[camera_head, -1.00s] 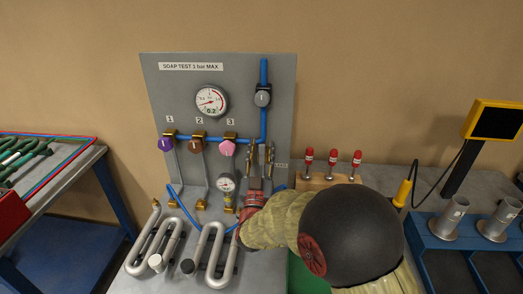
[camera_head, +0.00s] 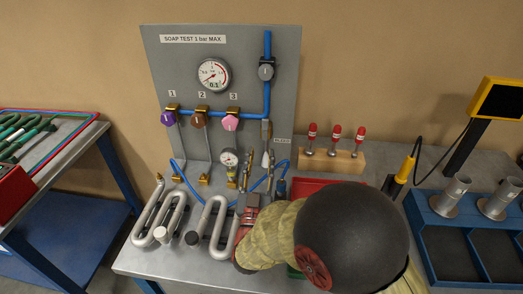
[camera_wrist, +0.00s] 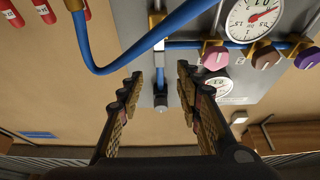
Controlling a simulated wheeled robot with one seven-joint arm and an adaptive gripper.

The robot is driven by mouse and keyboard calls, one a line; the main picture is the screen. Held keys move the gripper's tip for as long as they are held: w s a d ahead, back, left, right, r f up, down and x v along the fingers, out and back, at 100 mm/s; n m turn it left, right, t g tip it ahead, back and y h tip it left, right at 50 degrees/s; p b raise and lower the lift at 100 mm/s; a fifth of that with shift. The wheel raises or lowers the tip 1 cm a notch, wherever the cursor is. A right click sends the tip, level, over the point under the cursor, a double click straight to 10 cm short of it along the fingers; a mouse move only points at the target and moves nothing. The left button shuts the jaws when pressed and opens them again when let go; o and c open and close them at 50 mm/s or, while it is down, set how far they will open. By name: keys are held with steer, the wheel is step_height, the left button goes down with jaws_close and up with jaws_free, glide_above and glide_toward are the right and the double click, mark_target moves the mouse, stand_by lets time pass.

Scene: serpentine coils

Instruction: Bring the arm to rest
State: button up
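My gripper (camera_head: 257,172) is in front of the lower right part of the grey test panel (camera_head: 285,60), above the bench. In the wrist view my gripper (camera_wrist: 159,86) has its two fingers spread apart, with nothing between them. Behind the gap are the panel face and a metal fitting. My arm is bent, and its large dark joint covers the bench front and part of a red tray (camera_head: 310,184).
The panel carries a dial (camera_head: 214,75) and purple (camera_head: 167,118), brown (camera_head: 199,120) and pink (camera_head: 231,122) knobs. Metal coils (camera_head: 210,228) stand at the bench's left. Red-capped tools stand in a wooden block (camera_head: 345,160). A blue rack (camera_head: 425,215) is at right.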

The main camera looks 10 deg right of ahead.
stand_by(0.4)
step_height(320, 180, up, 4)
steer(key=r+n+g+y+p, duration=0.1)
steer(key=n+g+y, duration=0.1)
steer(key=g+y, duration=0.45)
steer(key=s+d+f+g, duration=0.1)
steer(key=s+d+g, duration=0.2)
steer(key=s, duration=0.6)
steer(key=s+d+f+g+p, duration=0.1)
steer(key=s+d+g, duration=0.2)
steer(key=s, duration=0.7)
steer(key=s+d+f+n+g, duration=0.1)
steer(key=s+d+g, duration=0.2)
steer(key=s, duration=0.7)
steer(key=shift+d, duration=0.3)
steer(key=shift+w+g, duration=0.15)
steer(key=shift+g, duration=0.1)
